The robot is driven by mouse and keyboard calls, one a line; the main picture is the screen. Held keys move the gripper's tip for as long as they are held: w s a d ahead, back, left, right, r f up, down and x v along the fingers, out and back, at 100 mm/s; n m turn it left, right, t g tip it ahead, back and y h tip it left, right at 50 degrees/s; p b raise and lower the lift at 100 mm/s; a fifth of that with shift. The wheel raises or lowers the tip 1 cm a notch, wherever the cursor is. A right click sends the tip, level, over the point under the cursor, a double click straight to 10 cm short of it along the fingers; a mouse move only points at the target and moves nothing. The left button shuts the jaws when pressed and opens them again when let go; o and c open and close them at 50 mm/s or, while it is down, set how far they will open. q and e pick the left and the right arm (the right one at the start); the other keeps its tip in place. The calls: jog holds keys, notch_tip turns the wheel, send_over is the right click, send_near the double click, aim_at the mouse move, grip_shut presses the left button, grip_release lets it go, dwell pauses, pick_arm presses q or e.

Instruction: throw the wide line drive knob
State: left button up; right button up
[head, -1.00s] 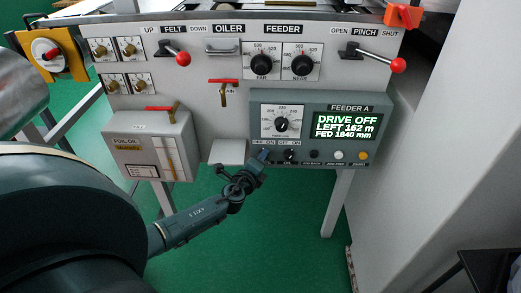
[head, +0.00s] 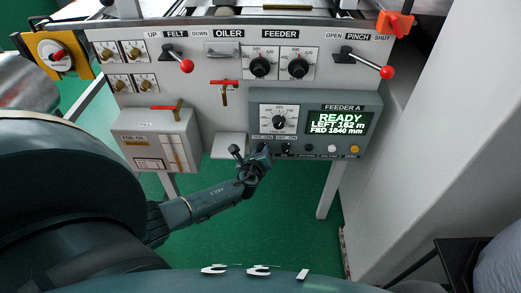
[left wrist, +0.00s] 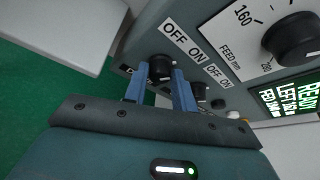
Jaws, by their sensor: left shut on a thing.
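The drive knob (left wrist: 160,66) is a black knob under the leftmost OFF ON label on the Feeder A box (head: 372,98). My left gripper (head: 262,150) is at the lower left of this box. In the left wrist view, the blue fingers of my left gripper (left wrist: 160,85) are shut on this knob, one on each side. In the head view the gripper hides the knob. The exact turn of its pointer is hard to tell. The green display (head: 339,123) reads READY, LEFT 162 m, FED 1640 mm. My right gripper is not in view.
A second black OFF ON knob (head: 287,149) sits just right of the gripped one, with a white button (head: 332,149) and a yellow button (head: 354,149) further right. The feed dial (head: 279,121) is above. The foil oil box (head: 155,140) is to the left.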

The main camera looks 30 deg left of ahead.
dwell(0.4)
pick_arm(q)
jog(key=o, duration=1)
jog(key=p+v, duration=0.3)
jog(key=v, duration=1)
jog(key=shift+r, duration=0.1)
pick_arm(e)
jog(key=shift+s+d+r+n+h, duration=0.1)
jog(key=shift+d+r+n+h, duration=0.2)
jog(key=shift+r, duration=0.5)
pick_arm(q)
jog(key=shift+d, duration=0.1)
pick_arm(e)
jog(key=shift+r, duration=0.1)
